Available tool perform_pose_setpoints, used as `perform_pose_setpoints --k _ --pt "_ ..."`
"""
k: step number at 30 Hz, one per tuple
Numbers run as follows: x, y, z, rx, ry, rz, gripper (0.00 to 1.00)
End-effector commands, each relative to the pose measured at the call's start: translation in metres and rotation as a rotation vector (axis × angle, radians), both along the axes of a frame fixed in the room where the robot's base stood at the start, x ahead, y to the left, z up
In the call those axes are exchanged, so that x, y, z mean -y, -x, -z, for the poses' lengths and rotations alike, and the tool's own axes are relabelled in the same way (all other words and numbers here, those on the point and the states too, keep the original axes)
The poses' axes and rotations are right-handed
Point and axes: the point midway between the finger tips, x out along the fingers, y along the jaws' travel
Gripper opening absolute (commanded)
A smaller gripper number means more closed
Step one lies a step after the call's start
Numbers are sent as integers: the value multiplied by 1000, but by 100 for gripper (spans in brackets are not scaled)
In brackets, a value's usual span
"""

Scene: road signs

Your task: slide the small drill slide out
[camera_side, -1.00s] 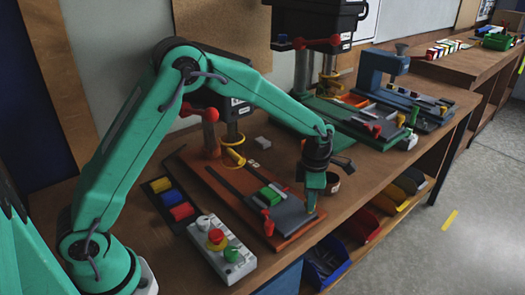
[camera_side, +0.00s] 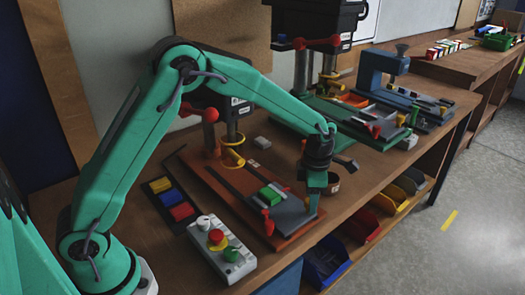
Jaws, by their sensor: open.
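The small drill stands on an orange-red base (camera_side: 213,184), with a column and red knobs behind. Its slide (camera_side: 290,215) is a grey plate on the near right part of the base. The slide carries a green block (camera_side: 270,194) and a red clamp handle (camera_side: 267,222). My gripper (camera_side: 315,210) points down at the right end of the slide. My arm partly hides the drill's upper part.
A white control box (camera_side: 222,250) with several knobs lies in front. A tray with yellow, blue and red blocks (camera_side: 171,200) is to the left. A larger green drill stand (camera_side: 310,117) is behind. Coloured bins (camera_side: 326,262) sit under the table edge.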

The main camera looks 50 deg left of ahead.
Motion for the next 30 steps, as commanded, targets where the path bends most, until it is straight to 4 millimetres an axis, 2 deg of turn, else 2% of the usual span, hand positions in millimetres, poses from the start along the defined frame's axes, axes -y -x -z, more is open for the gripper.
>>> perform_pose_setpoints --k 12,18,30 --pt "1 -1 -50 5 1 1 48" --pt "1 0 -68 4 1 2 48" --pt "1 0 -73 2 1 2 48"
